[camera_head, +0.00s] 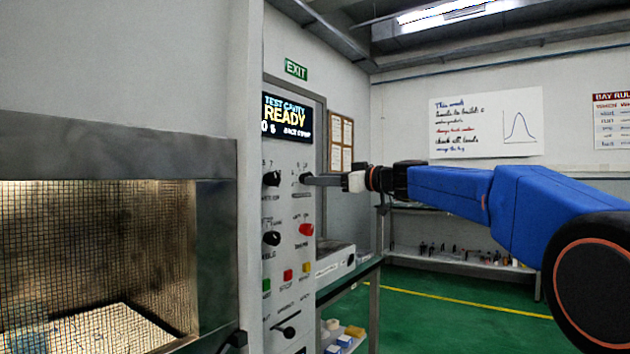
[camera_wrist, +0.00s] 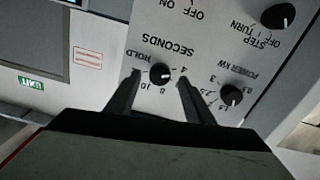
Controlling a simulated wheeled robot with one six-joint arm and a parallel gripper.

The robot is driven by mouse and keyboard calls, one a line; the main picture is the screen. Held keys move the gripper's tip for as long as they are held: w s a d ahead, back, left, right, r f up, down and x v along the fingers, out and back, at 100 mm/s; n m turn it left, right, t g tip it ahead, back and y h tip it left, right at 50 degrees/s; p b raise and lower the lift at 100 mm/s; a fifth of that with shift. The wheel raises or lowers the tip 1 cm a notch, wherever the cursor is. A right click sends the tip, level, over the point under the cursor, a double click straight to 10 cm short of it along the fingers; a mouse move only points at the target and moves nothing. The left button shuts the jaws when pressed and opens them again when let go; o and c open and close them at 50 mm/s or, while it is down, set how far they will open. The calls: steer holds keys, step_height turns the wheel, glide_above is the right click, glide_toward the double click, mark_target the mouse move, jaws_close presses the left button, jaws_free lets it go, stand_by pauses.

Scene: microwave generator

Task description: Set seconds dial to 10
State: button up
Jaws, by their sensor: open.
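The seconds dial (camera_wrist: 161,74) is a small black knob on the grey control panel (camera_wrist: 200,40). In the wrist view the panel print is upside down, with SECONDS, HOLD and numbers such as 4, 8 and 10 around the dial. My gripper (camera_wrist: 160,76) is open, with one dark finger on each side of the dial and a visible gap to it. I cannot tell clearly where the dial's mark points. In the head view my gripper (camera_head: 310,180) reaches the panel from the right and hides the dial. The panel screen (camera_head: 287,118) reads TEST CAVITY READY.
A power knob (camera_wrist: 231,95) sits close beside my finger, and a step knob (camera_wrist: 278,16) is farther off. Another black knob (camera_head: 271,179) and a red knob (camera_head: 306,229) are near my gripper. The mesh-fronted cavity (camera_head: 100,250) is at left.

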steer(key=shift+x, duration=1.3)
steer(key=c, duration=1)
steer(key=shift+c, duration=0.2)
